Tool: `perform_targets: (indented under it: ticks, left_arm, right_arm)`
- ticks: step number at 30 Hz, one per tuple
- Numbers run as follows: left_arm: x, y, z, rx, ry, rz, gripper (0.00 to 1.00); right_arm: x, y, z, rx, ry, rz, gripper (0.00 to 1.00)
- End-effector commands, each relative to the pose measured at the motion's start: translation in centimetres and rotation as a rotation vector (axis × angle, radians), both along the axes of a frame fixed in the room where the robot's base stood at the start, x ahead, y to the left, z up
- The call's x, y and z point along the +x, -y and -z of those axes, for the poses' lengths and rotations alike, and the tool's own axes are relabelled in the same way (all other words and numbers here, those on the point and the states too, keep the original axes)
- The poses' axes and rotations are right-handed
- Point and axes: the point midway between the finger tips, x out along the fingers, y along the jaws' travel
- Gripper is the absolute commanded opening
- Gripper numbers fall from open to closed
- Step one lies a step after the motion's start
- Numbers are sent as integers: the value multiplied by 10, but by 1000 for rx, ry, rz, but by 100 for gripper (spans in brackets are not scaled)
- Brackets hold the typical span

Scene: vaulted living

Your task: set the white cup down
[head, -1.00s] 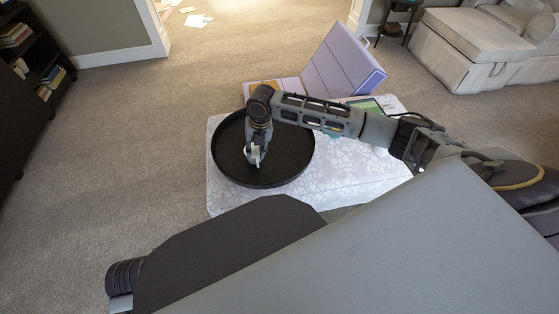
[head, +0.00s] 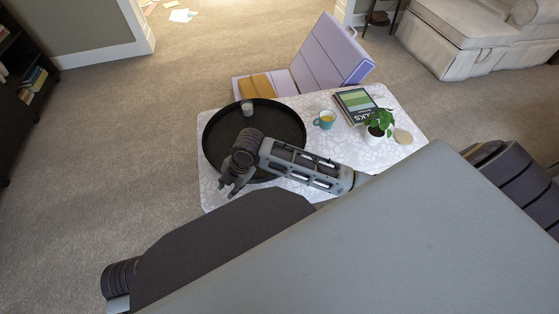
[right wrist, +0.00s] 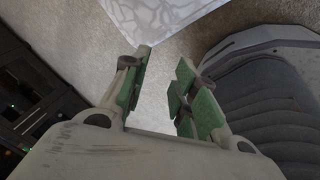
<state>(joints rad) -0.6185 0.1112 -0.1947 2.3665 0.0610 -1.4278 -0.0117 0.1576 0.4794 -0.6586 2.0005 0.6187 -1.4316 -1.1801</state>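The small white cup (head: 247,110) stands upright inside the round black tray (head: 212,152), near its far rim. The tray rests on the white patterned table. My right gripper (head: 231,189) is at the tray's near left edge, well apart from the cup. In the right wrist view, the right gripper (right wrist: 162,98) has its green-padded fingers spread with only carpet between them. The cup is not in that view. My left gripper is not in view.
The table (head: 375,155) also holds a teal mug (head: 324,119), books (head: 354,104), a potted plant (head: 379,122) and a round coaster (head: 403,136). A lilac folding floor seat (head: 325,58) stands behind it. Carpet to the left is clear.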

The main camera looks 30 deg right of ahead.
Motion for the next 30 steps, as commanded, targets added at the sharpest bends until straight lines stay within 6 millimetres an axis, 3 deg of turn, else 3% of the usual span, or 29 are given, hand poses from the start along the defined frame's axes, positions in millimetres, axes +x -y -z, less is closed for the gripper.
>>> perform_targets:
  ticks: [6, 14, 23, 30]
  left_arm:
    - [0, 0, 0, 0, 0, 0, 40]
    - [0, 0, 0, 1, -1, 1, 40]
    - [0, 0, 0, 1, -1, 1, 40]
    - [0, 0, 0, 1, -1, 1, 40]
  right_arm:
    - [-21, -6, 1, 71, -60, 231, 28]
    - [-41, 1, 2, 140, -136, 530, 28]
    - [-65, 25, 7, 200, -225, 898, 28]
    - [-88, 56, 13, 227, -289, 1209, 28]
